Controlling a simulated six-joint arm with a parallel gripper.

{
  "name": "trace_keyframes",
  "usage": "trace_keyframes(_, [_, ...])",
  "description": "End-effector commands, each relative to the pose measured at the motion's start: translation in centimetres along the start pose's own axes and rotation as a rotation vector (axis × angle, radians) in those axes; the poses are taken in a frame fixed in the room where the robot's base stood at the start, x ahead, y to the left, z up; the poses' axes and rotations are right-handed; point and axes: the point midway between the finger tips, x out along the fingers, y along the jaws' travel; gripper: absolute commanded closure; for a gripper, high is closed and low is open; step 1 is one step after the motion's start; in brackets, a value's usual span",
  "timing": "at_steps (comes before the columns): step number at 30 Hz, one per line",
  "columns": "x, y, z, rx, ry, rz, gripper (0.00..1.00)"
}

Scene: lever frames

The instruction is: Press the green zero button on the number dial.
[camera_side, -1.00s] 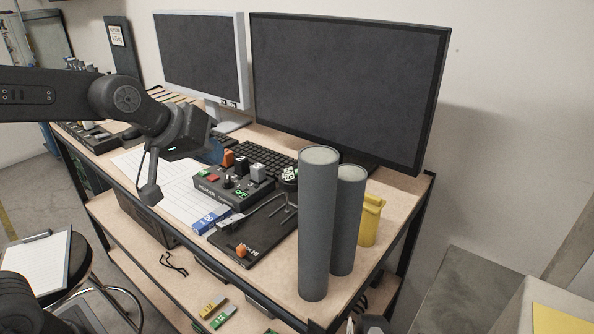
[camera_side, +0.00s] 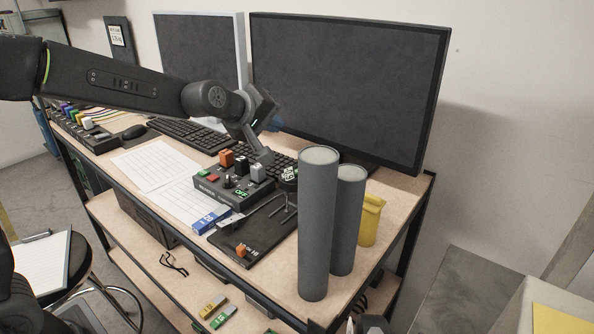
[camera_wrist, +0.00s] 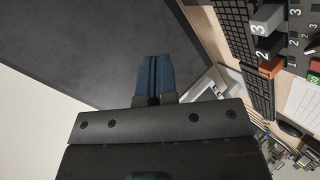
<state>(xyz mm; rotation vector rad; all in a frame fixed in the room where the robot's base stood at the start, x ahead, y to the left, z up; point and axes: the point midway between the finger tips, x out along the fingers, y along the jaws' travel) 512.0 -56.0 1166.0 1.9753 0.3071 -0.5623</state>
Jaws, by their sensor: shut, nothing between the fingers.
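In the side view, a small round black dial with white markings (camera_side: 288,174) stands at the right end of a dark control box (camera_side: 228,190); I take it to be the number dial, but a green zero button is too small to make out. My gripper (camera_side: 275,125) is above and behind the box, in front of the large monitor, mostly hidden by my wrist. In the wrist view its blue fingers (camera_wrist: 154,73) are together, empty, against the dark screen. The box's numbered levers (camera_wrist: 268,18) show at top right there; the dial does not.
The large monitor (camera_side: 345,85) stands close behind my gripper. Two tall grey cylinders (camera_side: 318,225) stand front right, with a yellow container (camera_side: 370,220) beside them. A keyboard (camera_side: 190,135), paper sheets (camera_side: 150,165) and a black plate with a bent wire (camera_side: 255,240) surround the box.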

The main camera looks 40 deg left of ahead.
Motion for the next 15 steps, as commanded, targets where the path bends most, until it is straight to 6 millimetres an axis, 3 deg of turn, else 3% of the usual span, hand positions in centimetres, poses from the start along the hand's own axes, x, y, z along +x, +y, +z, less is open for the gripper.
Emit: trace_keyframes(15, [4.0, -3.0, 3.0, 0.001, -0.005, -0.005, 1.0])
